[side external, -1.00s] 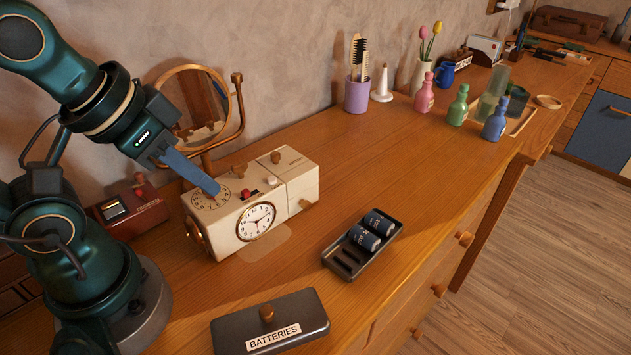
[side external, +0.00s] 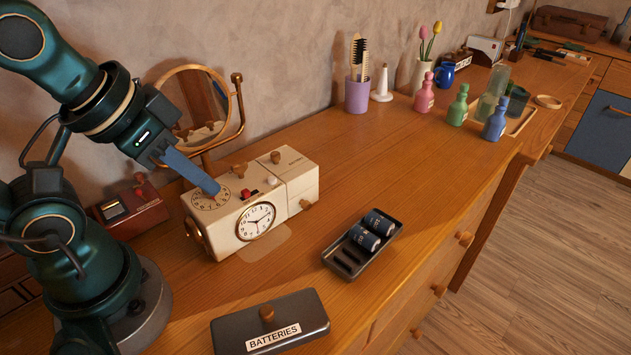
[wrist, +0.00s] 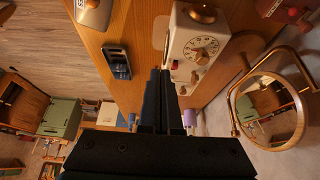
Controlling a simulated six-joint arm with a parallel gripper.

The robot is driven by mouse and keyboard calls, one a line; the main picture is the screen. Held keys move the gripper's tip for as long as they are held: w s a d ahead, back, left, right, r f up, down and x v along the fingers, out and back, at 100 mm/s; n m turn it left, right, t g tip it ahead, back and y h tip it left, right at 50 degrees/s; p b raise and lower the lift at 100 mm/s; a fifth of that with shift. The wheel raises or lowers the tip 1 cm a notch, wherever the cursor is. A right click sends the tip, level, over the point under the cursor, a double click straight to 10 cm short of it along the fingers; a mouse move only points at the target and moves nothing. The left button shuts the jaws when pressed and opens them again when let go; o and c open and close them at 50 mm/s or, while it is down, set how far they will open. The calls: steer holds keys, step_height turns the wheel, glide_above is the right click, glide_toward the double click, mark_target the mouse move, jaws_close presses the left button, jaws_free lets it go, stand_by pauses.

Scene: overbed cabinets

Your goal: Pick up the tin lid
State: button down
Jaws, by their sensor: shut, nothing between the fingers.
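The tin lid (side external: 285,322) is a dark grey rounded rectangle with a wooden knob and a "BATTERIES" label. It lies on the wooden top near the front edge in the side view, and part of it shows at the upper left of the wrist view (wrist: 92,12). The open tin (side external: 352,258) sits behind it to the right, holding two dark batteries (side external: 371,232). My gripper (side external: 214,189) is shut and empty, with its blue fingers at the small dial on top of the cream clock box (side external: 225,222), well away from the lid. I cannot tell whether the fingertips touch the box.
A round mirror (side external: 196,105) stands behind the clock box, and a red-brown box (side external: 131,210) is to its left. A purple brush cup (side external: 357,95) and small bottles (side external: 457,106) stand farther back. The wood around the lid and tin is clear.

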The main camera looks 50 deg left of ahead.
jaws_free()
steer(key=m+g, duration=0.4)
steer(key=g, duration=0.2)
glide_above(268, 314)
step_height(268, 314, down, 9)
steer(key=shift+w+r, duration=0.1)
steer(key=shift+w, duration=0.05)
steer(key=shift+s+f+m, duration=0.2)
steer(key=shift+f+m, duration=0.05)
steer(key=shift+m, duration=0.05)
steer(key=shift+f, duration=2.4)
